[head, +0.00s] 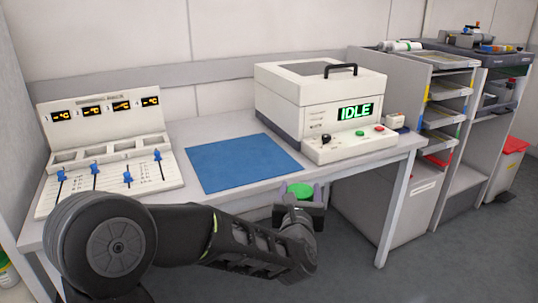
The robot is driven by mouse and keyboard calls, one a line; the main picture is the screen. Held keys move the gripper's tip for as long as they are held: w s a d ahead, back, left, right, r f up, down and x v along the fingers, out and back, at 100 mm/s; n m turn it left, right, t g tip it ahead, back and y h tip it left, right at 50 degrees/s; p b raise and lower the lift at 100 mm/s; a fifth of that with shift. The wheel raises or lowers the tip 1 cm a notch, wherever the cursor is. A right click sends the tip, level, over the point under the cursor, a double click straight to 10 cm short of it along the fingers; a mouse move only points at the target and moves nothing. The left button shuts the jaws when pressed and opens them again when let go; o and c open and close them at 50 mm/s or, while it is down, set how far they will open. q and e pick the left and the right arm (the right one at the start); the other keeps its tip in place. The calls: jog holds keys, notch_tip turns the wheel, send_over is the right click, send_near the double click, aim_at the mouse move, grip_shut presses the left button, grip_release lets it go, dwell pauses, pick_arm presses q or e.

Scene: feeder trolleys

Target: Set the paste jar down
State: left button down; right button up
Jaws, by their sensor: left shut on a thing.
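The paste jar (299,191), seen as a green round lid, is between the fingers of my left gripper (299,196). The gripper is shut on it, with one finger at each side, and its dark body hides the lower part of the jar. In the picture the jar appears just past the front edge of the bench, below and right of the blue mat (240,162). The jar looks upright. My right gripper is not in view.
The bench (330,172) carries a white slider panel (104,150) at left and a white box machine (318,105) reading "IDLE" at right. The blue mat between them is bare. A grey shelf rack (445,105) stands to the right, with a red-lidded bin (514,146) beyond.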

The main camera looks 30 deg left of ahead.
pick_arm(q)
jog(key=s+d+f+m+h, duration=0.1)
jog(key=s+d+f, duration=0.1)
jog(key=d+f, duration=0.3)
jog(key=d, duration=0.3)
jog(key=shift+s+d+t, duration=0.15)
jog(key=shift+s+t, duration=0.05)
jog(key=shift+t, duration=0.1)
jog(key=shift+f, duration=0.1)
